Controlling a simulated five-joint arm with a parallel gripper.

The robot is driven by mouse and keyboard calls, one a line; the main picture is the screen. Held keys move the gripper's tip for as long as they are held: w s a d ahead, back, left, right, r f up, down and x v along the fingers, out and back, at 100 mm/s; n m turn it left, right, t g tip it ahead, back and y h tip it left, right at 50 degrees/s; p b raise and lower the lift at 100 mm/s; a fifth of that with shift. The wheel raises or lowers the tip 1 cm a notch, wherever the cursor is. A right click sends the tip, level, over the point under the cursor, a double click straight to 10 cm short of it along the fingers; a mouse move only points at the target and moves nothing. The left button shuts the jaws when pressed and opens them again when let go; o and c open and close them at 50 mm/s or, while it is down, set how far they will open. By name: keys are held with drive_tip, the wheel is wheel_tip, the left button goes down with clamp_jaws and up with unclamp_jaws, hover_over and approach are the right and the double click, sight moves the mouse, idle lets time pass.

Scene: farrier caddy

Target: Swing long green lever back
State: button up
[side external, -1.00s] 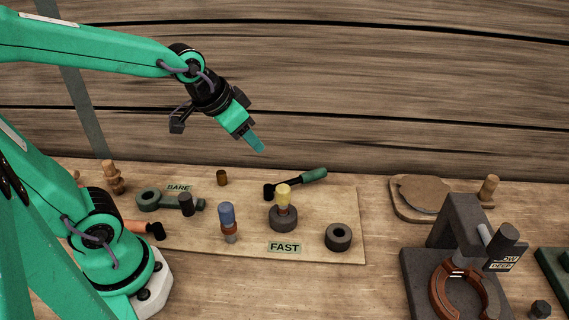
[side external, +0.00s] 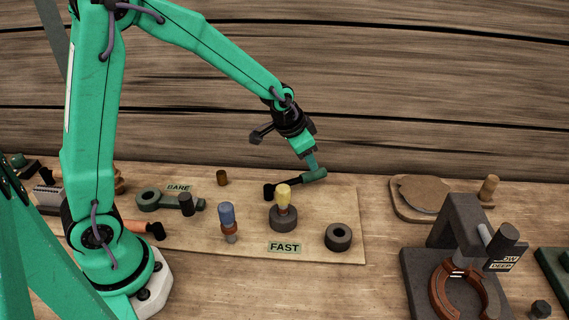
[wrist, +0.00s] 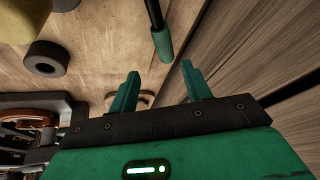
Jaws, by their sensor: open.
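A lever with a black rod and a green grip (side external: 313,177) lies at the back edge of the wooden board (side external: 345,215), its black end toward the left. In the wrist view its green grip (wrist: 162,46) points toward my gripper, just ahead of the gap between the fingers. My gripper (side external: 316,167) is open and tilted down at the grip's right end, its fingers overlapping the grip in the side view. In the wrist view both fingers (wrist: 160,88) are apart with nothing between them. I cannot tell from the side whether they touch the grip.
A yellow-topped peg (side external: 283,196) stands in a dark ring in front of the lever. A blue-topped peg (side external: 228,218), a loose dark ring (side external: 338,237) and a dark green ringed arm (side external: 150,199) share the board. A dark clamp stand (side external: 455,225) is at right. The wooden wall is close behind.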

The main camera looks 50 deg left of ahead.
sight(296, 183)
drive_tip(key=shift+w+f, duration=0.3)
drive_tip(key=shift+f, duration=0.2)
drive_tip(key=shift+w+f, duration=0.1)
drive_tip(key=shift+f, duration=0.05)
drive_tip(key=shift+a+x, duration=0.2)
drive_tip(key=shift+x, duration=1.65)
drive_tip(key=shift+a+x, duration=0.15)
drive_tip(key=shift+x, duration=1.65)
clamp_jaws()
